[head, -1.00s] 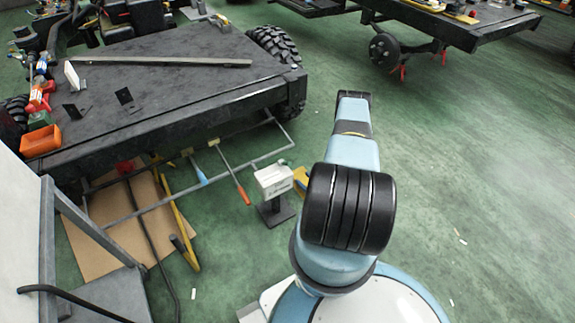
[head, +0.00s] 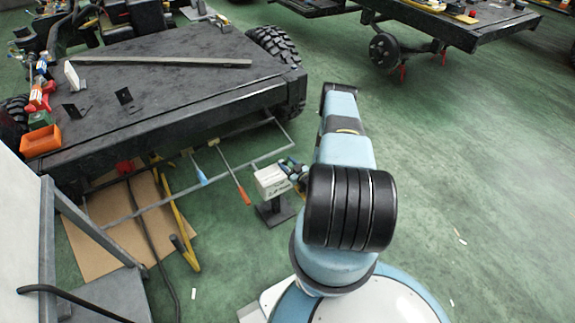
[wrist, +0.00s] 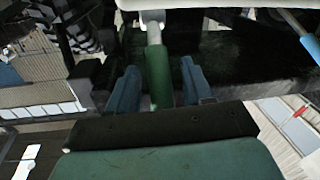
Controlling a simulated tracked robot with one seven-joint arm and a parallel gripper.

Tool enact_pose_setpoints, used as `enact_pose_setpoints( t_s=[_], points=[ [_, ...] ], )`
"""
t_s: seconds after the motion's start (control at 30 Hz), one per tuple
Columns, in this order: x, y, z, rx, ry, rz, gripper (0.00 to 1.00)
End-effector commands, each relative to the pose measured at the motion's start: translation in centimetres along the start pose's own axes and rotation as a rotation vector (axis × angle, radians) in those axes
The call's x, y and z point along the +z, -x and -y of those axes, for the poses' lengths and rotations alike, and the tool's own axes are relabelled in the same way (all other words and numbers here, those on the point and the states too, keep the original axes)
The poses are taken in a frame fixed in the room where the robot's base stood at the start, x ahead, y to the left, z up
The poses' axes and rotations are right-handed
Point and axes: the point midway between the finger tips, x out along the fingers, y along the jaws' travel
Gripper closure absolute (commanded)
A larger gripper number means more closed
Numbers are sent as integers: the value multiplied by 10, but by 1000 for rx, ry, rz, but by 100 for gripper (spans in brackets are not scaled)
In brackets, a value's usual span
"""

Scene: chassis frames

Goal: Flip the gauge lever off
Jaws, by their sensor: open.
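A white box with dark lettering (head: 271,181), which looks like the gauge, stands on a short black post and base on the floor in the head view. My gripper (head: 292,168) is at the box's right side, partly hidden behind my arm. In the wrist view my gripper (wrist: 160,88) has two blue fingers, set apart. A lever with a green grip and pale metal rod (wrist: 158,72) lies between the fingers, below a white edge. I cannot tell whether either finger touches it. The lever is not visible in the head view.
A black flat vehicle chassis (head: 160,85) stands left of my arm, with loose parts and an orange bin (head: 41,139) on it. Rods with coloured handles (head: 235,180) lie beside the box. A cardboard sheet (head: 100,235) is on the floor.

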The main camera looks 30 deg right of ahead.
Motion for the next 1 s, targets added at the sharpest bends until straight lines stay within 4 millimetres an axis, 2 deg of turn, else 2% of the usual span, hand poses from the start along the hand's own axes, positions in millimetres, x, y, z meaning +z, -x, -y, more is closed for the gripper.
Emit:
enact_pose_setpoints(
  t_s=[0.2, 0.73, 1.0],
  points=[
    [0, 0, 0, 0, 0, 0, 50],
    [0, 0, 0, 0, 1, 0, 100],
    [0, 0, 0, 0, 1, 0, 100]
  ],
)
